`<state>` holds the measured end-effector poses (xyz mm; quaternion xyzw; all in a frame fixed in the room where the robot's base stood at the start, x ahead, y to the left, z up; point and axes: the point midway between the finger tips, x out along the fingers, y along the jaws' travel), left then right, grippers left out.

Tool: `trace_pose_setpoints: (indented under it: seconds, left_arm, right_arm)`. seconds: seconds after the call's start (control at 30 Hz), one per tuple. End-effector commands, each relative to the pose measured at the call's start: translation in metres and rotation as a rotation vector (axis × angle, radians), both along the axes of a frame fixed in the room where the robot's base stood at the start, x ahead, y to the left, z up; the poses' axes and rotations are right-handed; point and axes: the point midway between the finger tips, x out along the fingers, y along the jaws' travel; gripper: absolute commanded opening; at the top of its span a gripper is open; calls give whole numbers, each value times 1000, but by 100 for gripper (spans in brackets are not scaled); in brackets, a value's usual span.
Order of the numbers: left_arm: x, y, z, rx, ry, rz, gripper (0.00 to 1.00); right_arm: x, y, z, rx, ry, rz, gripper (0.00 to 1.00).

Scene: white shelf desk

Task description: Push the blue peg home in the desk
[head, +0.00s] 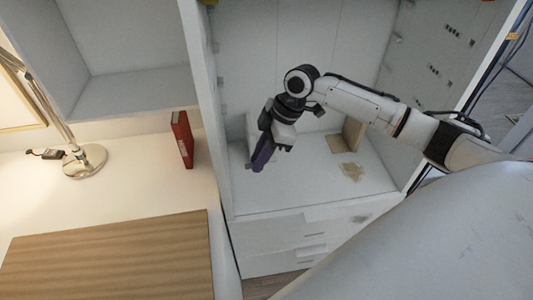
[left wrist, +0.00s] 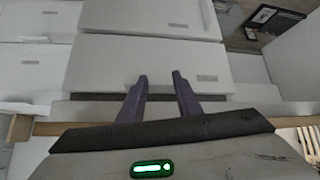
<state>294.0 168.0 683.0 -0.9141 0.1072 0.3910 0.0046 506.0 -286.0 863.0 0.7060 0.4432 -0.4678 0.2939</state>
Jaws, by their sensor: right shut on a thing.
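My right gripper (head: 256,163) reaches into the open cabinet bay of the white desk (head: 290,195) in the head view. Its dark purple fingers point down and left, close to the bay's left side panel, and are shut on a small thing. I take this for the blue peg; the fingers hide it, and I cannot make out its colour or how far it sits in a hole. My left gripper (left wrist: 160,76) shows in the left wrist view, its two purple fingers apart with nothing between them, facing white drawer fronts (left wrist: 145,65). It is outside the head view.
A tan open box (head: 352,134) stands at the back of the bay floor. Left of the bay are a red book (head: 182,139), a lamp (head: 84,160) and a wooden board (head: 110,258). The bay floor's front is mostly clear.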

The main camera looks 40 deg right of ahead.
Motion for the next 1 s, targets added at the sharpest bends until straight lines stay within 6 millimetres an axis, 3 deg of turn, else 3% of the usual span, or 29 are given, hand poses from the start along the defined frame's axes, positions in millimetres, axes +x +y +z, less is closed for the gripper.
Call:
trace_pose_setpoints:
  seconds: [0.4, 1.0]
  left_arm:
    - [0, 0, 3, 0, -1, 0, 31]
    - [1, 0, 3, 0, -3, 1, 31]
  right_arm:
    - [14, 30, 0, 0, 0, 0, 0]
    - [16, 33, 0, -1, 0, 0, 0]
